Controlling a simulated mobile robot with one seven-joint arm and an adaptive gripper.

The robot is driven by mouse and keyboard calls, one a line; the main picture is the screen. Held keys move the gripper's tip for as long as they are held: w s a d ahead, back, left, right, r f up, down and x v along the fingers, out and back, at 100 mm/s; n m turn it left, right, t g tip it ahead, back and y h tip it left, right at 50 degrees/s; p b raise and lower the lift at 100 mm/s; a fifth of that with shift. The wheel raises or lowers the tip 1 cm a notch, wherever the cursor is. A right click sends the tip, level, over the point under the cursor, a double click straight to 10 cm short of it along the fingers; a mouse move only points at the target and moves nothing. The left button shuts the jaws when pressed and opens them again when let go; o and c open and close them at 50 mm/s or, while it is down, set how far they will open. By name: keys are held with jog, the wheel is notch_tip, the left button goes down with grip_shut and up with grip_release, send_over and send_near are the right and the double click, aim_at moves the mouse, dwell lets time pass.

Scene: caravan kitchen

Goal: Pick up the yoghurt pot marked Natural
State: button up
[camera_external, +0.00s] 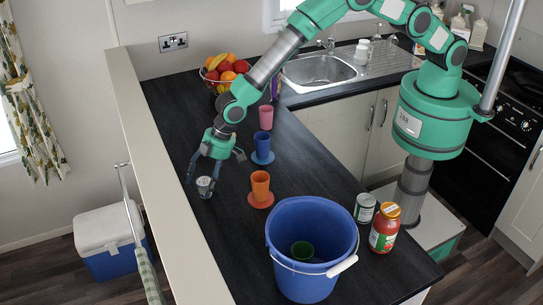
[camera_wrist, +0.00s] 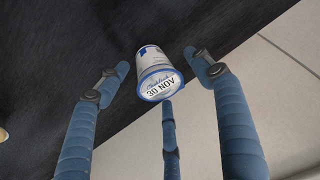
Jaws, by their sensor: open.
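A small white yoghurt pot with a blue-edged lid (camera_wrist: 160,84) lies between my fingertips in the wrist view. The lid is printed "30 NOV" with a script word that I cannot read for sure; I cannot see the word Natural. In the external view the pot (camera_external: 204,187) stands on the dark worktop near its left edge. My gripper (camera_external: 206,177) is over the pot, pointing down. Its three blue fingers (camera_wrist: 160,75) are spread open around the pot. I cannot tell whether any finger touches it.
The pale ledge (camera_external: 150,160) runs close along the left. An orange cup (camera_external: 260,184) and a blue cup (camera_external: 262,143) stand on saucers to the right. A big blue bucket (camera_external: 310,230), a can (camera_external: 365,208) and a red jar (camera_external: 384,230) stand nearer the front. A fruit bowl (camera_external: 213,86) is behind.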

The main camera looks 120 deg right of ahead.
aim_at(199, 183)
dwell(0.4)
jog(key=c, duration=1.3)
jog(key=shift+r, duration=0.15)
jog(key=shift+r, duration=0.7)
notch_tip(199, 183, up, 2)
jog(key=shift+r, duration=0.1)
jog(key=s+r+b, duration=0.1)
jog(key=s, duration=1.5)
jog(key=shift+a, duration=0.15)
jog(key=shift+r, duration=0.1)
